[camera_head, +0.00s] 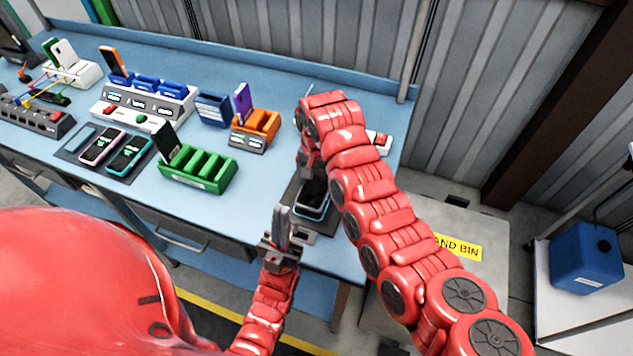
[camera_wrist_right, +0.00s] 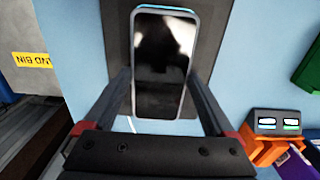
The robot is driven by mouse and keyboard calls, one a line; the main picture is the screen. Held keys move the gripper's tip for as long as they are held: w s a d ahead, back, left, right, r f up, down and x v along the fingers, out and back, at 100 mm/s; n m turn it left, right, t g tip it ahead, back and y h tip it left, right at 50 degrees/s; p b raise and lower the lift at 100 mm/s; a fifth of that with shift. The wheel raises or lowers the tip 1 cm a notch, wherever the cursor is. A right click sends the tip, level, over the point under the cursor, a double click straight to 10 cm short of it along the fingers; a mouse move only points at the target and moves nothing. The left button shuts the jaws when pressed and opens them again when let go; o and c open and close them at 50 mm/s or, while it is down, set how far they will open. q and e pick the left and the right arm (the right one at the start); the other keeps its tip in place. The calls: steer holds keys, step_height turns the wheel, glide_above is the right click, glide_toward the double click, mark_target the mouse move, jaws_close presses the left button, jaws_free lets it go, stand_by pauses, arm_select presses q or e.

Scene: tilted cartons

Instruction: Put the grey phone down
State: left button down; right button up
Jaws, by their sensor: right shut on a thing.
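The grey phone (camera_wrist_right: 162,68) has a black screen and a light grey rim with a blue edge at its top. In the right wrist view it lies between the two fingers of my right gripper (camera_wrist_right: 160,82), which is shut on it by its sides. In the head view the phone (camera_head: 312,196) shows below my right wrist, over a dark pad (camera_wrist_right: 118,40) near the table's front edge. I cannot tell whether it touches the pad. My left gripper (camera_head: 281,222) is empty, its fingers together, just left of the phone at the table edge.
A green slotted rack (camera_head: 198,170) and an orange holder (camera_head: 257,128) stand left of my right arm. Two phones lie on a mat (camera_head: 72,148) further left. A bin (camera_head: 480,225) stands beyond the table's right end.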

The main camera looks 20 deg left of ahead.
mark_target(316, 185)
steer(key=shift+f+p, duration=0.55)
steer(key=shift+f, duration=0.7)
steer(key=shift+f, duration=0.1)
steer(key=shift+f+b, duration=0.15)
steer(key=shift+b, duration=0.15)
steer(key=o, duration=1.3)
steer(key=shift+c, duration=0.2)
steer(key=shift+r, duration=0.2)
